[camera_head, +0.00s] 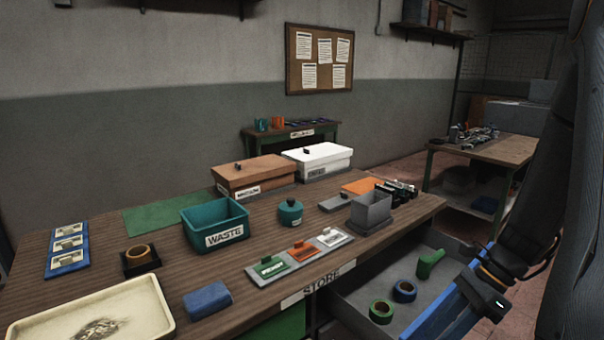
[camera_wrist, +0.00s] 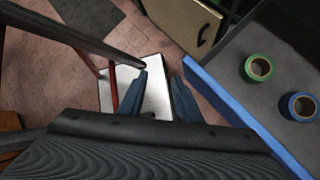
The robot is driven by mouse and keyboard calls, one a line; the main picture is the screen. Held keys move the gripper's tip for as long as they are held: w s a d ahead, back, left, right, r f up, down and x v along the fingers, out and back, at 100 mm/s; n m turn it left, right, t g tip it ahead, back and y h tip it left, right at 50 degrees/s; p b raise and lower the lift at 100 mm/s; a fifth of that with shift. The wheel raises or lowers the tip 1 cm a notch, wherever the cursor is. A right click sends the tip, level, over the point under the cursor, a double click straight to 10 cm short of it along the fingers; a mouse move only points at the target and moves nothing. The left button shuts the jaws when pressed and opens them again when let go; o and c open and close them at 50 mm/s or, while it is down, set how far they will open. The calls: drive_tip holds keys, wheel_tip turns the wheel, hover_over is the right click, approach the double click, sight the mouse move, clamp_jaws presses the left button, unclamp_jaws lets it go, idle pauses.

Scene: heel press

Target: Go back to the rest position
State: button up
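My gripper (camera_wrist: 160,77) shows in the wrist view with its two blue-grey fingers apart and nothing held between them. It is outside the open drawer, just off the drawer's blue front (camera_wrist: 240,112), above the floor. In the head view my arm comes down at the right to the blue drawer front (camera_head: 452,312); the fingertips are hidden there. The grey drawer (camera_head: 352,295) stands pulled out under the table. In it lie a green tape roll (camera_head: 381,312), a blue tape roll (camera_head: 404,291) and a green object (camera_head: 430,262).
The wooden table (camera_head: 120,292) holds a teal waste bin (camera_head: 200,241), a grey open box (camera_head: 371,213), lidded boxes, a label tray and a cream tray (camera_head: 140,322). A second bench (camera_head: 500,149) stands behind at the right. A white flat thing (camera_wrist: 156,92) lies below my fingers.

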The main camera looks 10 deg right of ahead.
drive_tip(key=a+r+n+t+h+b, duration=0.1)
drive_tip(key=a+n+h+b, duration=0.3)
drive_tip(key=a+n, duration=1)
drive_tip(key=n+h, duration=0.3)
drive_tip(key=n, duration=0.5)
drive_tip(key=shift+a+r+n, duration=0.25)
drive_tip(key=shift+n, duration=0.05)
